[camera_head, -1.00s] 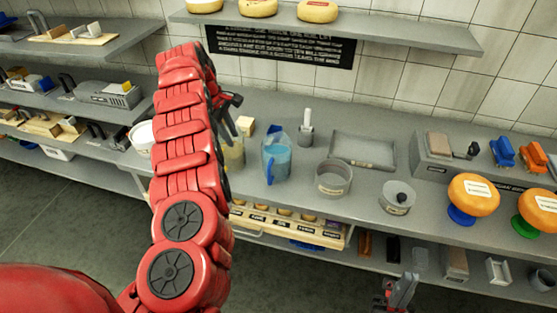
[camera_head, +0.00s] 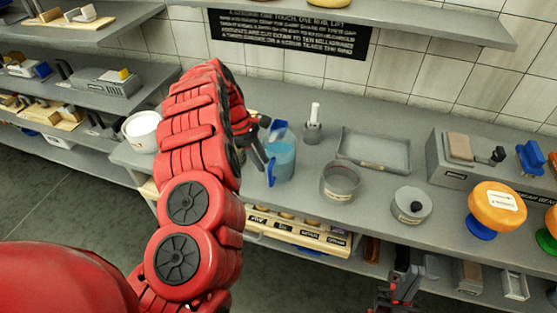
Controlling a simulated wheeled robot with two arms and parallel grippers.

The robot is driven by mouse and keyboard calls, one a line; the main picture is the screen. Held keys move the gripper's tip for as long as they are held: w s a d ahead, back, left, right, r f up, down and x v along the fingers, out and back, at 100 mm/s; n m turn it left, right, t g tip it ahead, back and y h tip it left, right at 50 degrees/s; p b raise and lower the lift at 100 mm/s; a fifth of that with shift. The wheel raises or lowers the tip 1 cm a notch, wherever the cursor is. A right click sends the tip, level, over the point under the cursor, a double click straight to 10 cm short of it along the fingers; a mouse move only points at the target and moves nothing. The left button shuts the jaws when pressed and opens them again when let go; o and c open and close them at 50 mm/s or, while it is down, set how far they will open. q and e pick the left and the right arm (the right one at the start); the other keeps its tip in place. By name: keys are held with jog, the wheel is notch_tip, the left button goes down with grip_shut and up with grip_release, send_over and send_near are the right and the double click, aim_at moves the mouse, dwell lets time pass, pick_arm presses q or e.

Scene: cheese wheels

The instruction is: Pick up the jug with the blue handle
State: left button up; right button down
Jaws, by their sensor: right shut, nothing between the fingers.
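The jug with the blue handle (camera_head: 281,158) stands upright on the grey counter, holding something blue; its handle (camera_head: 270,173) faces the front left. My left gripper (camera_head: 264,146) is just left of the jug, its dark fingers apart and partly hidden behind my red arm. I cannot tell whether a finger touches the jug. My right gripper (camera_head: 403,275) is low at the bottom, in front of the counter, shut and empty.
Right of the jug are a grey round pot (camera_head: 340,181), a shallow tray (camera_head: 375,150) and a lidded pot (camera_head: 411,204). A white-topped tool (camera_head: 313,124) stands behind. A white tub (camera_head: 143,131) is left of my arm. A shelf (camera_head: 450,22) overhangs the back.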

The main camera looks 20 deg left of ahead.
pick_arm(q)
jog(key=p+x, duration=0.1)
jog(key=x, duration=0.1)
jog(key=p+x, duration=0.1)
jog(key=x, duration=0.1)
jog(key=p+x, duration=0.1)
jog(key=x, duration=0.1)
jog(key=shift+s+a+f, duration=0.15)
jog(key=shift+s+a, duration=0.15)
jog(key=shift+w+d+f, duration=0.1)
jog(key=shift+d+f, duration=0.15)
jog(key=shift+f, duration=0.25)
grip_shut()
jog(key=shift+r, duration=0.1)
dwell(0.7)
